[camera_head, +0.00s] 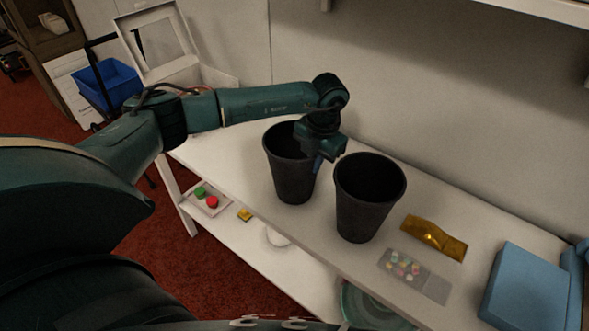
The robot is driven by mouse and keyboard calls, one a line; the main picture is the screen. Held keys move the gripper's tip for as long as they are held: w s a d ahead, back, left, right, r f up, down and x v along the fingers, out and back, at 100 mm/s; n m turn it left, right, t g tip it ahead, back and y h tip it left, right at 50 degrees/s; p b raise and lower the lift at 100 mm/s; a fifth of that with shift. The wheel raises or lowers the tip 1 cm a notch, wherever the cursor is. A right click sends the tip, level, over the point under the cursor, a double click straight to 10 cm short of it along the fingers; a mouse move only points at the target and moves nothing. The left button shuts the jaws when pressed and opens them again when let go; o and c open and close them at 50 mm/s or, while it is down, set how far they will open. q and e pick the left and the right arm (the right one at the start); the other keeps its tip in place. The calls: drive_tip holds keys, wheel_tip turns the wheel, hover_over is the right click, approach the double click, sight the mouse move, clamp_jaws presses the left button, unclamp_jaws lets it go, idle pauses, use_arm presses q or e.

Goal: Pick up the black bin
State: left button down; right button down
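Two black bins stand upright side by side on the white table. The left bin (290,178) is partly covered at its rim by my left gripper. The right bin (364,205) is in full view and looks empty inside. My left arm reaches in from the left, and my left gripper (322,163) points down at the right side of the left bin's rim, between the two bins. Its fingertips are small and partly hidden, so I cannot tell whether they are open or touching the rim. My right gripper is not in view.
A gold packet (434,237), a clear pack of colored pieces (413,272) and a blue box (527,289) lie right of the bins on the white table (355,262). A lower shelf (228,227) holds small items. A wall rises behind.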

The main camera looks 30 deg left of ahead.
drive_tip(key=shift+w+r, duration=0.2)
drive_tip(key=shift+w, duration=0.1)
use_arm(q)
drive_tip(key=shift+r, duration=0.15)
wheel_tip(320, 180, up, 10)
drive_tip(key=shift+f+b, duration=0.1)
drive_tip(key=shift+b, duration=0.75)
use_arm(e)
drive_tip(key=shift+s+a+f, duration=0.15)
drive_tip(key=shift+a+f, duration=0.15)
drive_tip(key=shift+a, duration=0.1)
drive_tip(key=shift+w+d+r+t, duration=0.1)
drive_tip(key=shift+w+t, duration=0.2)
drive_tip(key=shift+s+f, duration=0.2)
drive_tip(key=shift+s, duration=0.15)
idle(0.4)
